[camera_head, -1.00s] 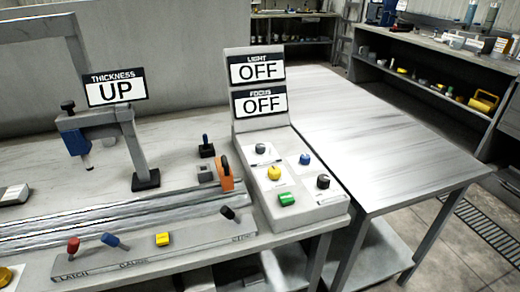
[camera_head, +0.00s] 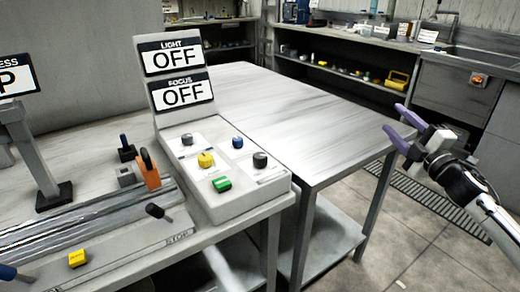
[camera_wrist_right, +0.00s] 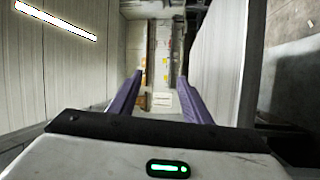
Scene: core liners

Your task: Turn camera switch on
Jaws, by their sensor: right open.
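A grey control console (camera_head: 222,205) stands at the bench's right end in the head view. Its upright panel carries a LIGHT sign (camera_head: 170,57) and a FOCUS sign (camera_head: 182,95), both reading OFF. On its sloped face are a yellow knob (camera_head: 206,160), a green button (camera_head: 221,184), a blue knob (camera_head: 238,142) and two dark knobs (camera_head: 260,160) (camera_head: 187,139). I cannot tell which one is the camera switch. My right gripper (camera_head: 393,122) is open and empty, well to the right of the console, apart from everything. My left gripper is out of view.
An empty metal table (camera_head: 290,105) adjoins the console on the right. A rail with an orange clamp (camera_head: 149,168) and a yellow button (camera_head: 77,258) lies on the bench to the left. Shelves (camera_head: 340,75) line the back. The floor at right is clear.

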